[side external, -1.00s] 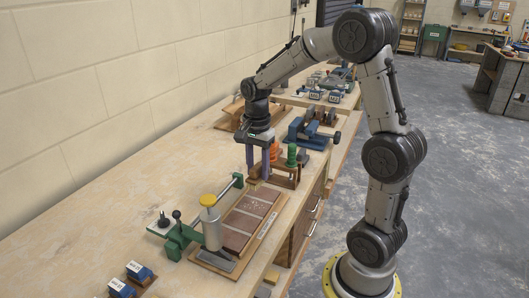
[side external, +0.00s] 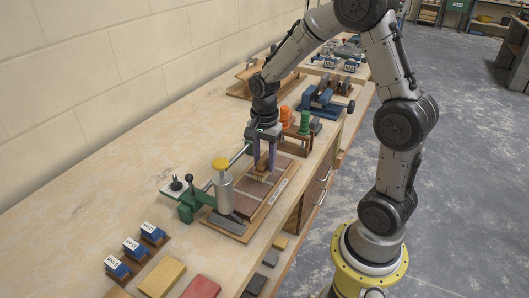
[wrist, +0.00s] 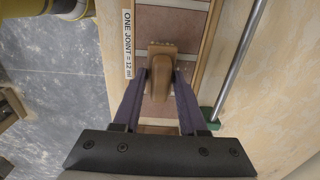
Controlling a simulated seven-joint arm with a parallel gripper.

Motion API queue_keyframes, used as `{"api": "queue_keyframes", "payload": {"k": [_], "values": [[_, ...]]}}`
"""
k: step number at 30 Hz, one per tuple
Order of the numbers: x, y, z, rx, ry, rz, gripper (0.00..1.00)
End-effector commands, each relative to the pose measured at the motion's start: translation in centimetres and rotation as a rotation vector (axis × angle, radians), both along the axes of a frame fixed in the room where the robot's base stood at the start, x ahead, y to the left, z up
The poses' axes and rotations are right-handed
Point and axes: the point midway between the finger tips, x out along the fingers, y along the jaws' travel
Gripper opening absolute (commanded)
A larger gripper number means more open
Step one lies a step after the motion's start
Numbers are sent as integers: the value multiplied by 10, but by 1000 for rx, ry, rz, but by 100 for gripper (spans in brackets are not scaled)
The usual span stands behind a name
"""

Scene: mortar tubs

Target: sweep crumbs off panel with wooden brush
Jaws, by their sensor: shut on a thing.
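My gripper (side external: 264,153) is shut on the wooden brush (side external: 262,161), which is upright between its fingers. In the wrist view the brush (wrist: 160,66) sits between the two purple fingers (wrist: 160,84). The brush is over the far part of the brick panel (side external: 251,196), a wood-framed board of reddish bricks with pale joints. I cannot tell whether the bristles touch it. The panel (wrist: 168,22) also shows in the wrist view, partly hidden by brush and fingers. Pale specks by the brush may be crumbs, too small to be sure.
A steel cylinder with a yellow cap (side external: 221,164) stands at the panel's near end, beside a green clamp (side external: 190,207) and steel rod (wrist: 240,62). A wooden rack with orange and green handles (side external: 304,124) stands behind. Blue blocks (side external: 132,248) and coloured slabs (side external: 162,278) lie nearer.

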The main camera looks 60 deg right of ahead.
Motion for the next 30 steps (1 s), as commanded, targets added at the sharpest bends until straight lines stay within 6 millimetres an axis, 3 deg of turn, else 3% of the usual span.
{"api": "queue_keyframes", "payload": {"k": [3, 27, 30], "values": [[-1, -2, -17, 1, 4, -2, 0], [0, -76, -16, 1, 2, -3, 0], [11, -73, -16, 0, 1, 3, 0]]}}
